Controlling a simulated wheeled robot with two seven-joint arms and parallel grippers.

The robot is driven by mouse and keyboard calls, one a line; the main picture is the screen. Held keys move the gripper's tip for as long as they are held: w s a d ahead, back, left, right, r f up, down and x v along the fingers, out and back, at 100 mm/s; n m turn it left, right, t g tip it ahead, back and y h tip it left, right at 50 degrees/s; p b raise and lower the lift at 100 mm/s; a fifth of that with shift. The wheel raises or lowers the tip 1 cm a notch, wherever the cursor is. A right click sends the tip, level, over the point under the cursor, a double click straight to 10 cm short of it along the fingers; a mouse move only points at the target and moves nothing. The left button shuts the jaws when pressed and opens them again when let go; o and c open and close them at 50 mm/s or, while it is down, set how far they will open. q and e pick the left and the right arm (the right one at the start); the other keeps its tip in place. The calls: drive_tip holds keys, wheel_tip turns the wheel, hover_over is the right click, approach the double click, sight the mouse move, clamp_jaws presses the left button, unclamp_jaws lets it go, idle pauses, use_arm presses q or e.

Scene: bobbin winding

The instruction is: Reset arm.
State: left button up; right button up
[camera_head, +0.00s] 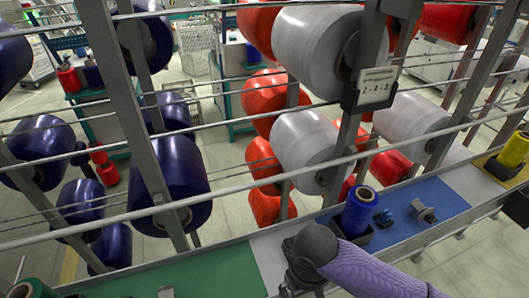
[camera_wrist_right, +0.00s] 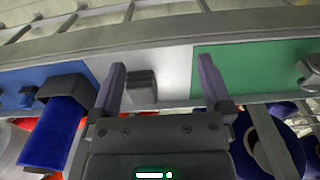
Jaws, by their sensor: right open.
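My right arm enters the head view from the bottom right, with its dark wrist end over the rail between the green and blue sections; its fingers are not clear there. In the right wrist view my right gripper (camera_wrist_right: 162,80) is open, with two purple-grey fingers spread apart. A small dark grey block (camera_wrist_right: 141,90) shows between the fingers on the pale section, not gripped. A blue bobbin (camera_head: 358,211) stands in a dark holder on the blue section (camera_head: 430,196); it also shows in the right wrist view (camera_wrist_right: 52,130). My left gripper is not in view.
The green section (camera_head: 185,273) lies to the left, with a green bobbin (camera_head: 30,289) at the corner. A yellow bobbin (camera_head: 514,150) stands at the far right. Metal posts and bars rise behind the rail, with large blue, red and white spools (camera_head: 305,138) among them.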

drive_tip(key=shift+s+a+r+t+y, duration=0.5)
drive_tip(key=shift+s+a+t+y, duration=0.4)
drive_tip(key=shift+s+a+y, duration=1.05)
drive_tip(key=s+d+m+t+h, duration=0.1)
drive_tip(key=s+d+h, duration=0.1)
drive_tip(key=s+d, duration=0.3)
drive_tip(key=s+d+m+t+h, duration=0.1)
drive_tip(key=s+d+h, duration=0.1)
drive_tip(key=d, duration=0.5)
wheel_tip(320, 180, down, 26)
drive_tip(key=s+g+b, duration=0.2)
drive_tip(key=b, duration=0.7)
use_arm(q)
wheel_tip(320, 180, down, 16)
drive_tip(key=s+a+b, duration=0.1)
drive_tip(key=b, duration=0.6)
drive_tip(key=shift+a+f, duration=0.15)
use_arm(e)
drive_tip(key=s+d+f, duration=0.1)
drive_tip(key=s+f, duration=0.5)
drive_tip(key=f, duration=0.3)
drive_tip(key=s+d+f+g, duration=0.1)
drive_tip(key=s+f, duration=0.6)
drive_tip(key=f, duration=0.2)
drive_tip(key=shift+f+n, duration=0.25)
drive_tip(key=shift+n, duration=0.05)
